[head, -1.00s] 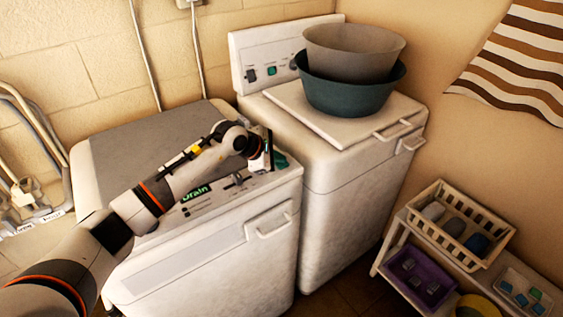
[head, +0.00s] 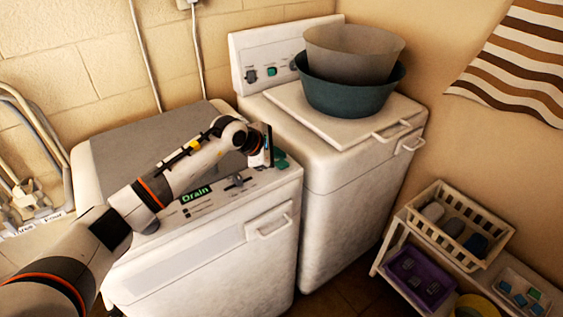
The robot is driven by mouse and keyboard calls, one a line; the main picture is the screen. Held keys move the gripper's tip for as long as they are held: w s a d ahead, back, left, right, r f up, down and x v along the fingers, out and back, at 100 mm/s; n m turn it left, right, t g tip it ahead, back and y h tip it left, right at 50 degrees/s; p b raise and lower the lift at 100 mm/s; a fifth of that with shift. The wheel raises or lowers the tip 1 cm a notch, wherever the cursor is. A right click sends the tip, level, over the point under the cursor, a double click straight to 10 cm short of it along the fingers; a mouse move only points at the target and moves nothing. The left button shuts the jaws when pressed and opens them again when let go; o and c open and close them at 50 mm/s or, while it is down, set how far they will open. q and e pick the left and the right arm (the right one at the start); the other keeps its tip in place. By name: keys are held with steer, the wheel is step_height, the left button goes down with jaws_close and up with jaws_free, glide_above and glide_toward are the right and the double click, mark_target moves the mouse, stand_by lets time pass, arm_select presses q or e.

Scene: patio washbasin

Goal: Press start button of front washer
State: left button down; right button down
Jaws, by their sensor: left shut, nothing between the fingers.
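The front washer (head: 200,262) is the white machine at the left, with a grey lid (head: 150,145) and a control strip along its front top edge. The strip has a small display (head: 196,194) reading "Drain" in green and a grey knob (head: 240,181). A green button (head: 281,161) is at the strip's right end. My left arm reaches over the washer from the lower left. My left gripper (head: 268,150) is shut and empty, just left of the green button; I cannot tell whether it touches it. My right gripper is not in view.
A second white washer (head: 350,190) stands behind and to the right, with a grey basin nested in a teal basin (head: 345,95) on its lid. A low shelf (head: 385,268) with a white basket (head: 440,255) and a purple tray (head: 425,290) is at lower right.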

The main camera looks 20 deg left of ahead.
mark_target(278, 165)
arm_select(q)
steer(key=shift+r+p, duration=1.1)
steer(key=shift+r, duration=1.45)
steer(key=shift+f, duration=0.1)
